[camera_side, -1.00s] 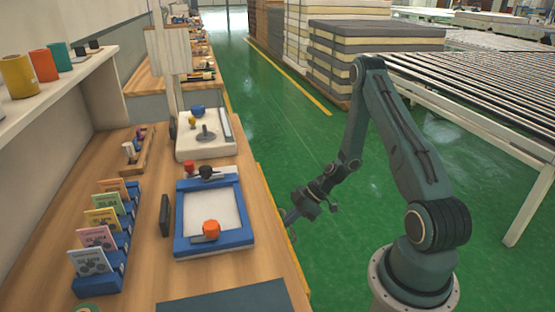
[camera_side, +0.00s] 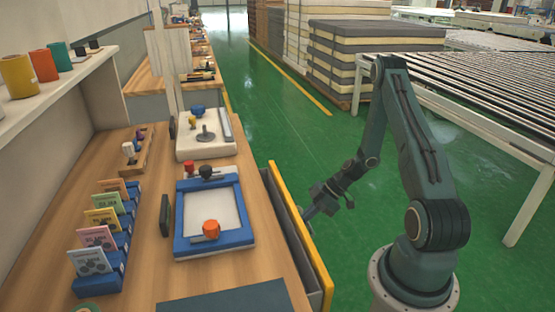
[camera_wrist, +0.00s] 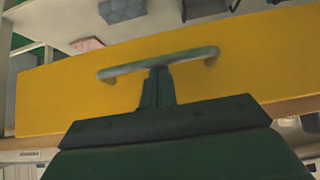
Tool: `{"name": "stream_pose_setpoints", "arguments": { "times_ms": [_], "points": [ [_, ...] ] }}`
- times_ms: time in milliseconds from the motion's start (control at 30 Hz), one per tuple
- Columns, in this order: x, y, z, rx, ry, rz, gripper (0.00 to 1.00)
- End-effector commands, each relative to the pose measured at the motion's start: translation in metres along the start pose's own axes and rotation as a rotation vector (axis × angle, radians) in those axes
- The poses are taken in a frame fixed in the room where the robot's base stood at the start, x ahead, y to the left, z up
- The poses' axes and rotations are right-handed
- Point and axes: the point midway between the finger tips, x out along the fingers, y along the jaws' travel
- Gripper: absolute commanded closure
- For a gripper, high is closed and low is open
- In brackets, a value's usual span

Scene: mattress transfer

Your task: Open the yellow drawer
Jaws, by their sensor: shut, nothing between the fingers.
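The yellow drawer (camera_side: 300,235) stands partly pulled out from the right side of the wooden workbench, with a strip of its inside showing. In the wrist view its yellow front (camera_wrist: 60,95) fills the middle, with a grey bar handle (camera_wrist: 190,56) across it. My gripper (camera_side: 309,213) is at the drawer's outer face. In the wrist view my gripper (camera_wrist: 159,72) is shut, its fingertips at the middle of the handle. I cannot tell whether the tips touch or hook behind the bar. The handle is not discernible in the side view.
In the wrist view, a grey item (camera_wrist: 122,10) and a pink item (camera_wrist: 87,45) lie beyond the yellow front. A blue-framed tray (camera_side: 178,215) and a card rack (camera_side: 100,284) stand on the workbench (camera_side: 150,270).

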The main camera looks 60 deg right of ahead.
Motion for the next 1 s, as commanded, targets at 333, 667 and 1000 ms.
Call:
{"name": "stream_pose_setpoints", "arguments": {
  "times_ms": [333,667,1000],
  "points": [
    [-0.033,0.001,-0.004,-0.002,-0.001,0.002,1.0],
    [-0.061,0.0,-0.031,-0.003,-0.001,0.002,1.0],
    [-0.077,0.0,-0.046,0.001,0.0,-0.001,1.0]
  ]
}}
